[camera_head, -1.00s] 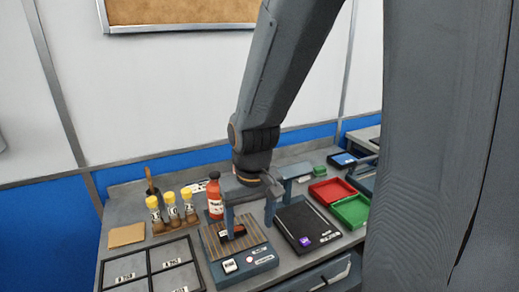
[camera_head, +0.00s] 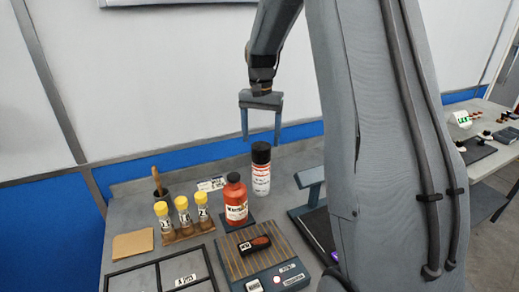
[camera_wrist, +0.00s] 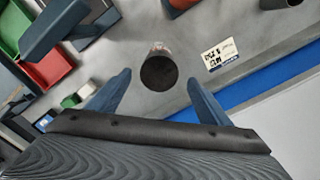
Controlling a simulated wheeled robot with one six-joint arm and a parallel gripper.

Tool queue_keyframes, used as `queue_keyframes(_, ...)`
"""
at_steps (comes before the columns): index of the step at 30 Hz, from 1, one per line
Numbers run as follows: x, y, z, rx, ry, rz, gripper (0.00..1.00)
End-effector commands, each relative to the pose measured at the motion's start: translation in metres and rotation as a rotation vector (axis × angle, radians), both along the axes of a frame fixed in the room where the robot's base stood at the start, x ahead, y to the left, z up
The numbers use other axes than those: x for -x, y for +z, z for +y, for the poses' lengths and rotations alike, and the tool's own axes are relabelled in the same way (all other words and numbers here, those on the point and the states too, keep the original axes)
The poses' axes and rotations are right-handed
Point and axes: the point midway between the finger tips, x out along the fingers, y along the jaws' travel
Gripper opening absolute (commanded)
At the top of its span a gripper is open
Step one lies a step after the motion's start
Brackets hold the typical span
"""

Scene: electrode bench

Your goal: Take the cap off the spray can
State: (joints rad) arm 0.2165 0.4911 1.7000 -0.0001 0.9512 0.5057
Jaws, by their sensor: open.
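The spray can (camera_head: 261,179) stands upright at the back of the bench, with a white, red and black label. Its black cap (camera_head: 261,152) is on top. In the wrist view the cap (camera_wrist: 159,73) shows from above as a dark disc, ahead of the fingers and roughly midway between them. My gripper (camera_head: 261,140) is open and empty, its fingers pointing down above the can. In the wrist view my gripper (camera_wrist: 157,88) shows its two blue fingers spread wide, apart from the cap.
A red bottle (camera_head: 235,201) stands just left of the can. Several yellow-capped vials (camera_head: 183,209) stand in a rack further left. A slatted device (camera_head: 262,262) holding a dark red and black object lies in front. A label card (camera_wrist: 220,54) lies near the can.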

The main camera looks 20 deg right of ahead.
Motion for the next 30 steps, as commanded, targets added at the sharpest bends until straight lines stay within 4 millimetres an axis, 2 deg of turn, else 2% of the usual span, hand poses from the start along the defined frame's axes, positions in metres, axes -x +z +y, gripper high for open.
queue_keyframes(9,0.005,-0.041,0.003,-0.001,0.002,0.002,0.72)
queue_keyframes(12,0.004,-0.049,0.003,-0.001,0.003,0.001,0.72)
queue_keyframes(20,0.004,-0.052,0.005,0.001,0.005,-0.001,0.72)
queue_keyframes(27,0.004,-0.052,0.004,0.001,0.005,-0.001,0.33)
queue_keyframes(28,0.004,-0.052,0.004,0.001,0.005,-0.001,0.30)
queue_keyframes(30,0.004,-0.052,0.004,0.001,0.005,-0.001,0.30)
